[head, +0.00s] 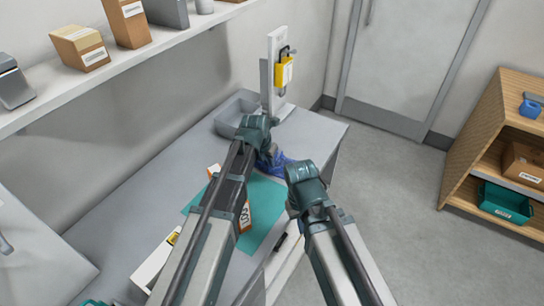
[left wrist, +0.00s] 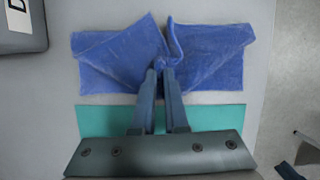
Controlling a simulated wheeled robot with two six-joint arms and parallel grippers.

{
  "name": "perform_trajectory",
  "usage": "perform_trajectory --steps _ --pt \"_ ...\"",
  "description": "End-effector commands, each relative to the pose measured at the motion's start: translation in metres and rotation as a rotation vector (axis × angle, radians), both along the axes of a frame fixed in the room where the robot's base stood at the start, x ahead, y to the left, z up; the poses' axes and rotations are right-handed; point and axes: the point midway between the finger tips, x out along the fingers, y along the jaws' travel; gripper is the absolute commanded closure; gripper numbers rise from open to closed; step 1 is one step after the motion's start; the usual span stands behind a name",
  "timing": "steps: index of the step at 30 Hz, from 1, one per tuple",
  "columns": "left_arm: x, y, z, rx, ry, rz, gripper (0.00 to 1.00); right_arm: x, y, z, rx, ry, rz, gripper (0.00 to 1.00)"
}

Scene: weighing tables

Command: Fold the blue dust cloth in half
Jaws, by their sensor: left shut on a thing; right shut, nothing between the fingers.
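The blue dust cloth (left wrist: 110,62) lies spread on the grey table in the left wrist view, beyond a teal mat. Its middle is pinched and creased, with a raised curl beside the fingertips. My left gripper (left wrist: 160,66) is shut on the pinched cloth. In the head view the cloth (head: 287,163) is mostly hidden behind my left gripper (head: 266,157), and only a blue part shows. My right gripper (head: 293,212) is shut and empty, nearer the front; its fingertips are largely hidden by its wrist.
The teal mat (head: 262,230) lies on the grey table (head: 150,215), with an orange-and-white box (head: 245,216) on it. A grey tray (head: 232,113) and a stand with a yellow tag (head: 284,72) are at the back. Open floor and a wooden shelf (head: 478,130) are right.

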Motion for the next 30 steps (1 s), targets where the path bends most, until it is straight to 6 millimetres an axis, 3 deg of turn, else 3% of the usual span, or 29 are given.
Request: perform_trajectory --steps 5,6,27,30 --pt "-0.0002 0.0002 0.0008 0.001 0.002 0.0 1.0 0.0 0.0 0.0009 0.0 0.0 0.0 1.0" --pt "-0.0003 0.0001 0.0008 0.001 0.002 0.0 0.85 0.0 0.0 0.0009 0.0 0.0 0.0 1.0" --pt "0.0 -0.0002 0.0008 0.0 0.001 0.0 0.01 0.0 0.0 0.0009 0.0 0.0 0.0 1.0" --pt "0.0 -0.0002 0.0008 0.0 0.001 0.0 0.0 0.0 0.0 0.0009 0.0 0.0 0.0 1.0"
